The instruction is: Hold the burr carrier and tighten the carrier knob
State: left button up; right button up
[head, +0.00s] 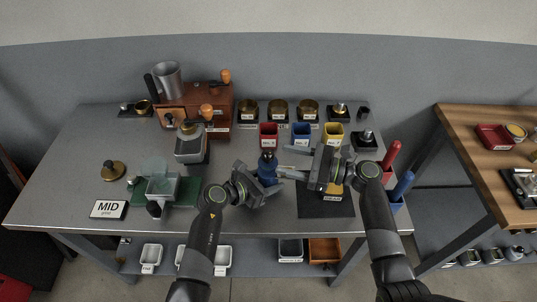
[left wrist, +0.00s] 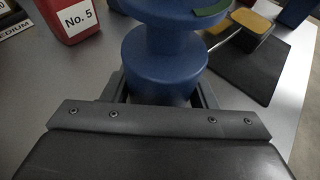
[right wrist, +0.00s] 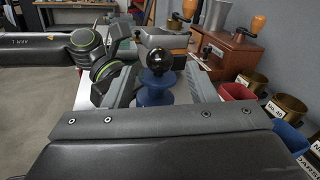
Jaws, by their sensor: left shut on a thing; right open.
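The burr carrier is a blue spool-shaped body (head: 267,172) standing at the middle of the table. A dark round carrier knob (right wrist: 158,60) sits on its top, seen best in the right wrist view. My left gripper (head: 268,186) is shut on the lower blue body, which fills the space between its fingers in the left wrist view (left wrist: 160,75). My right gripper (head: 288,160) is open, with its fingers reaching left toward the carrier top. In the right wrist view the knob appears between and beyond the open fingers; I cannot tell whether they touch it.
Red (head: 269,136), blue (head: 301,134) and yellow (head: 333,134) bins stand behind the carrier. A dark mat (head: 325,209) lies at the right front. A wooden grinder (head: 205,122) stands at the back left. A MID card (head: 109,209) lies at the front left.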

aim_at(273, 159)
jog(key=x, duration=0.6)
jog(key=shift+d, duration=0.1)
jog(key=c, duration=0.9)
jog(key=m+t, duration=0.1)
jog(key=t, duration=0.1)
jog(key=m+t+h, duration=0.1)
jog(key=shift+s+f+m+t+h, duration=0.1)
jog(key=shift+s+m+t+h, duration=0.05)
jog(key=shift+m+t+h, duration=1.05)
jog(key=shift+m+t, duration=0.1)
jog(key=shift+t, duration=0.4)
jog(key=o, duration=0.9)
